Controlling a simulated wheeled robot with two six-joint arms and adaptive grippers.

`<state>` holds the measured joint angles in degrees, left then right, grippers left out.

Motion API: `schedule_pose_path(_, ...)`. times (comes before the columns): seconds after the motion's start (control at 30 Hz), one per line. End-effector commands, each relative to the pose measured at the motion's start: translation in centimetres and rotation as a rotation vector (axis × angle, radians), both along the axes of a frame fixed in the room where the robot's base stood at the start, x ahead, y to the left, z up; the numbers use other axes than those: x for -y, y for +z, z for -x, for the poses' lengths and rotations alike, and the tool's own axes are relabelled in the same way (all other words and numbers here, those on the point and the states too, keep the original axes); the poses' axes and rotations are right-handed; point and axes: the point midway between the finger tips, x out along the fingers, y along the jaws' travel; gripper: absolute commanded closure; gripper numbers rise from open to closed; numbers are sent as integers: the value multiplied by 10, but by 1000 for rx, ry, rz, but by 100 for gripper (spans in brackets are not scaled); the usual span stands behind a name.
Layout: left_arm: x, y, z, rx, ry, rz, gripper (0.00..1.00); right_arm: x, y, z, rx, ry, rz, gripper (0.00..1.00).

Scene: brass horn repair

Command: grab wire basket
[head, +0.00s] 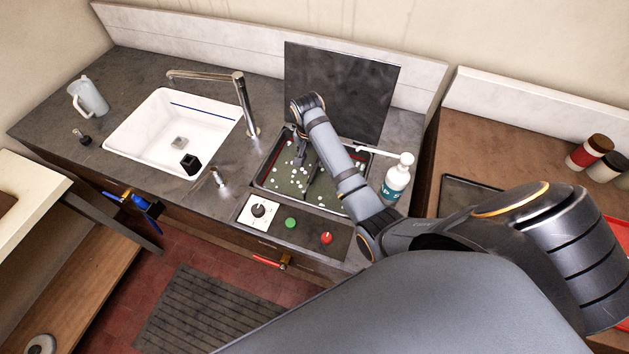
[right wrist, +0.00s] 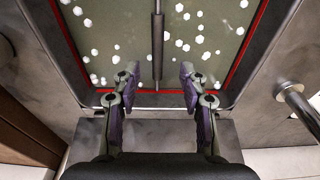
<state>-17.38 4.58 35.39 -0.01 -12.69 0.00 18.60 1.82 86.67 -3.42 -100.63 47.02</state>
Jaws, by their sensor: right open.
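No wire basket shows clearly in either view. A sunken tank (head: 325,198) with a red line round its inside holds murky green liquid dotted with white flecks; the liquid also shows in the right wrist view (right wrist: 110,40). A dark straight bar (right wrist: 158,45) runs over the liquid, and I cannot tell if it is the basket's handle. My right gripper (head: 300,160) is over the tank. In the right wrist view its open, empty fingers (right wrist: 158,78) stand either side of the bar's near end, apart from it. My left gripper is not in view.
A raised dark lid (head: 340,90) stands behind the tank. A white bottle (head: 397,178) is at its right. A white sink (head: 170,130) with a tall tap (head: 243,100) lies left. A panel with a knob (head: 258,210) and green and red buttons (head: 327,238) is in front.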

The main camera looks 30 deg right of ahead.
Motion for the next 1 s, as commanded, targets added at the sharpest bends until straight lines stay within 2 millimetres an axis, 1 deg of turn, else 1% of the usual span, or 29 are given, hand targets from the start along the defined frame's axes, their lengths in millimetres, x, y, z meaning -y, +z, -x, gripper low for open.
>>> schedule_pose_path(0.03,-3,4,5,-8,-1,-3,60,1,-8,1,-4,0,1,57)
schedule_pose_path(0.1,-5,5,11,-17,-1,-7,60,2,-19,-1,-4,0,0,57)
schedule_pose_path(0.2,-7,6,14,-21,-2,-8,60,3,-29,-2,-1,0,1,57)
schedule_pose_path(0.27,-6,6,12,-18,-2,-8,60,4,-32,-2,0,0,0,57)
schedule_pose_path(0.37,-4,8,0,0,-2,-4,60,4,-34,-2,-1,0,1,57)
schedule_pose_path(0.43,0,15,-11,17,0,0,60,6,-40,-1,-4,0,0,57)
schedule_pose_path(0.5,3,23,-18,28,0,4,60,8,-52,-1,-5,0,0,57)
schedule_pose_path(0.57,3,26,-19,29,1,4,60,10,-64,-1,-4,0,0,57)
schedule_pose_path(0.6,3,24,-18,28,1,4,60,10,-71,-2,-3,1,0,57)
schedule_pose_path(0.7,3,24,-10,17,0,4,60,11,-81,-3,-1,1,1,57)
schedule_pose_path(0.8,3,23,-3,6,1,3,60,11,-84,-3,0,0,0,57)
schedule_pose_path(0.93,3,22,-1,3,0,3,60,11,-84,-3,0,0,0,57)
schedule_pose_path(0.97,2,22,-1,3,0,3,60,11,-84,-3,0,0,0,59)
schedule_pose_path(1.0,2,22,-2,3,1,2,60,11,-84,-3,1,0,1,65)
